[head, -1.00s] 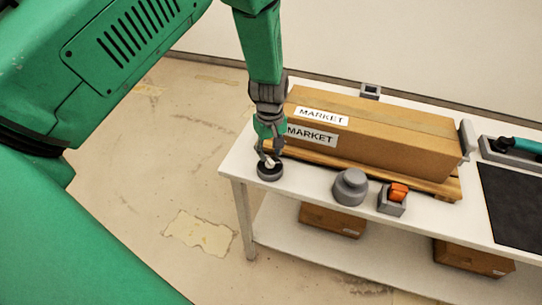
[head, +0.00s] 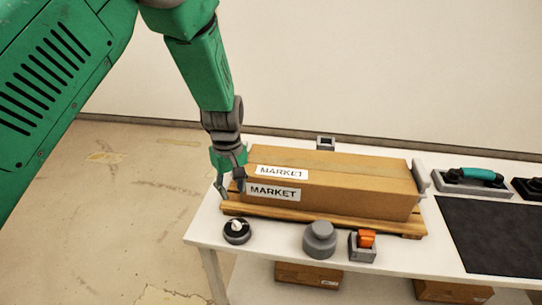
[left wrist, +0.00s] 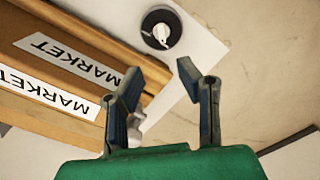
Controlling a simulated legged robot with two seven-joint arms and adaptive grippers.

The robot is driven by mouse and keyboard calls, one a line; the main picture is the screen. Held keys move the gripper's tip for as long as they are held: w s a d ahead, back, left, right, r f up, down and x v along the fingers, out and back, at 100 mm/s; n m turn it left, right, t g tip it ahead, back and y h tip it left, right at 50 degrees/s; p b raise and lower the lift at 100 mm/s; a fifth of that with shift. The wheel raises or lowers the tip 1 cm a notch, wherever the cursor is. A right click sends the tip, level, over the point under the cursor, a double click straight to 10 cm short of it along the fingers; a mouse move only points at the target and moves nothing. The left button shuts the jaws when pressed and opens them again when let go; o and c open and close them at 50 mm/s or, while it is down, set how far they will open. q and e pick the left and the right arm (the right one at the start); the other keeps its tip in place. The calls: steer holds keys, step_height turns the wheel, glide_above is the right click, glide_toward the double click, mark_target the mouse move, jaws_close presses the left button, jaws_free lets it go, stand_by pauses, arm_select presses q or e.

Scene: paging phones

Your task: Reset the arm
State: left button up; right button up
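My left gripper (head: 229,190) is above the left end of the table, beside the left end of the cardboard box. In the left wrist view its two blue-padded fingers (left wrist: 158,85) are apart with nothing between them. A round black knob base with a white knob (head: 237,229) sits on the table's left front corner, apart from the fingers. The knob also shows past the fingertips in the left wrist view (left wrist: 162,31). My right gripper is not in view.
The cardboard box (head: 340,182) marked MARKET lies on a wooden pallet (head: 400,228). A grey round pot (head: 319,240) and a grey holder with an orange piece (head: 363,245) stand in front. Floor is clear at left.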

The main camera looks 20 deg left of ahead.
arm_select(q)
steer(key=s+f+m+y+b, duration=0.1)
steer(key=s+f+m+b, duration=0.2)
steer(key=s+f, duration=0.65)
steer(key=s+f+m+b, duration=0.35)
steer(key=s+f, duration=0.35)
steer(key=f, duration=0.5)
steer(key=s+d+f+m+b, duration=0.1)
steer(key=s+f+m, duration=0.1)
steer(key=s, duration=0.5)
steer(key=s+d+f+m+h+b, duration=0.1)
steer(key=s+d+f+m+b, duration=0.1)
steer(key=s, duration=0.5)
steer(key=shift+d+f+m+t, duration=0.25)
steer(key=shift+f+m+t, duration=0.05)
steer(key=shift+f+m, duration=0.6)
